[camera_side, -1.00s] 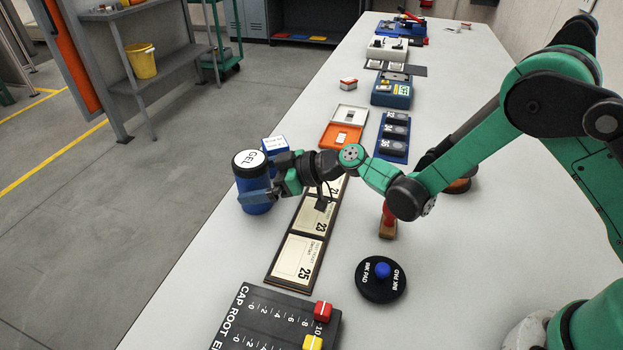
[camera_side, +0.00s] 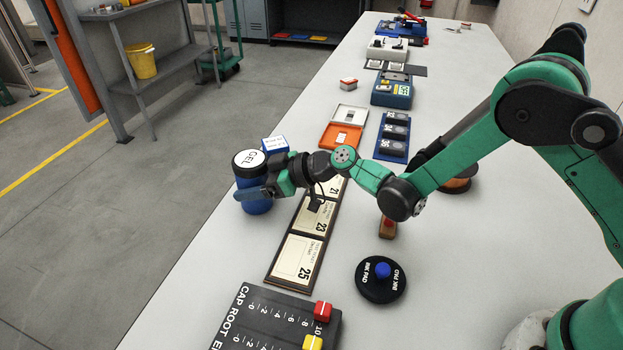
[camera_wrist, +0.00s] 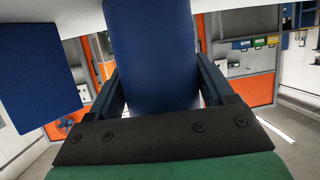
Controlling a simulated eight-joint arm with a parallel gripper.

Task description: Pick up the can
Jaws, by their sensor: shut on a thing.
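The can is a blue cylinder (camera_side: 254,200) with a white top marked GEL, upright at the left edge of the table in the side view. My gripper (camera_side: 258,192) reaches it from the right and is shut on it, with a finger along its side. In the wrist view the can (camera_wrist: 150,55) stands between the two dark fingers of my gripper (camera_wrist: 155,95). Whether the can's base touches the table is hard to tell.
A blue box (camera_side: 275,145) stands close behind the can. A row of numbered cards (camera_side: 298,258) lies right of it under my wrist. A black ink pad (camera_side: 380,279) and a cap root gauge board (camera_side: 265,318) are nearer. The table's left edge is close to the can.

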